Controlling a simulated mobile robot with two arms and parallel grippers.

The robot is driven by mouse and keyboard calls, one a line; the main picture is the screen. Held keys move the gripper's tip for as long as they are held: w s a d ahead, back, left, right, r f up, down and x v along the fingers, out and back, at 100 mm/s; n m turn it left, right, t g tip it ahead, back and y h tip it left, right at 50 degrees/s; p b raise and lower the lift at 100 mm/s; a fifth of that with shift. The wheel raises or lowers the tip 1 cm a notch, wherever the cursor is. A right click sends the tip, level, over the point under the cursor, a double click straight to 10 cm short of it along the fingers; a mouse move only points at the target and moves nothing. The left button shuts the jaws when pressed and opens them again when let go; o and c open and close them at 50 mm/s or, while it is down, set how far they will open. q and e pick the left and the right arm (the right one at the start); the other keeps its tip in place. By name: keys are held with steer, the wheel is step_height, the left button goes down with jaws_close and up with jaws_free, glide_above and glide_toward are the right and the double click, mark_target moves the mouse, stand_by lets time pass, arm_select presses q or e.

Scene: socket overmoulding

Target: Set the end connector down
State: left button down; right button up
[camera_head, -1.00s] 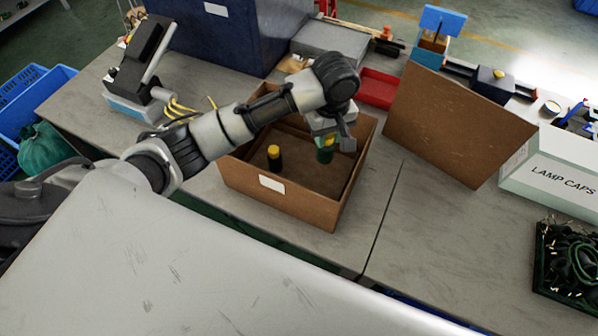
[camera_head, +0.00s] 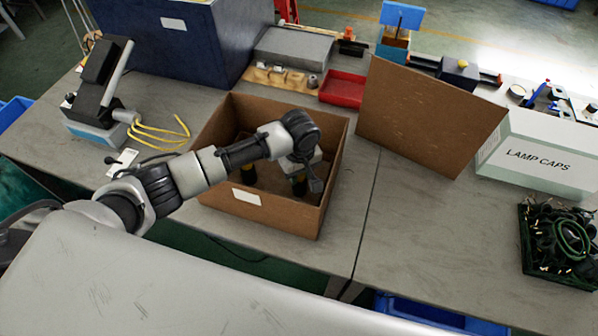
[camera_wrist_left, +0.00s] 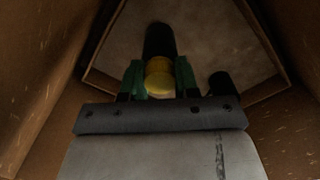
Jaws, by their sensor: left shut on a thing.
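My left gripper (camera_head: 300,176) reaches down inside an open cardboard box (camera_head: 262,212). It is shut on an end connector (camera_head: 299,188), black with a yellow end, mostly hidden under the gripper in the head view. In the left wrist view the green fingertips (camera_wrist_left: 159,82) sit on both sides of the connector's yellow end (camera_wrist_left: 159,66), and its black body points away from the gripper. I cannot tell whether it touches the box floor. A second black and yellow connector (camera_head: 248,172) stands in the box to the left, partly behind my arm. My right gripper is not in view.
The box walls (camera_wrist_left: 40,70) rise close around the gripper. A brown board (camera_head: 430,115) leans to the right, with a white LAMP CAPS box (camera_head: 538,158) beyond it. A red tray (camera_head: 343,88) lies behind the box. Bare table (camera_head: 400,220) lies to the right.

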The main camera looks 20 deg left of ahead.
arm_select(q)
steer(key=shift+f, duration=0.2)
steer(key=c, duration=0.8)
jaws_free()
step_height(320, 180, up, 12)
steer(key=shift+r, duration=0.1)
